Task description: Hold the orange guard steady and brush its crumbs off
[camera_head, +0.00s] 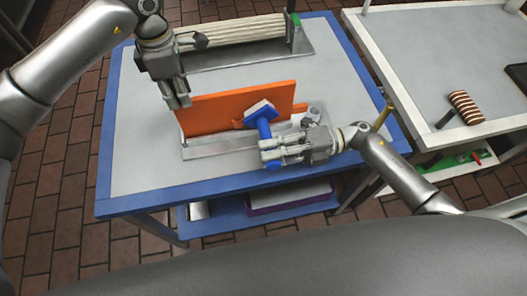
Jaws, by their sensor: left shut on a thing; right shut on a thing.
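The orange guard (215,108) stands upright as a flat panel on a grey metal base (205,149) on the blue-edged table. My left gripper (180,103) is at the guard's upper left end, shut on its edge. My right gripper (266,150) is shut on the blue handle of a brush (260,111). The brush head is in front of the guard's face, near its right half; I cannot tell whether it touches. Crumbs are too small to make out.
A metal fixture with pale ribbed rods (235,32) stands along the table's back. A white-framed side table (425,50) at right holds a brown-and-cream striped roll (466,107) and a dark block (517,76). The blue table's (140,203) left front is clear.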

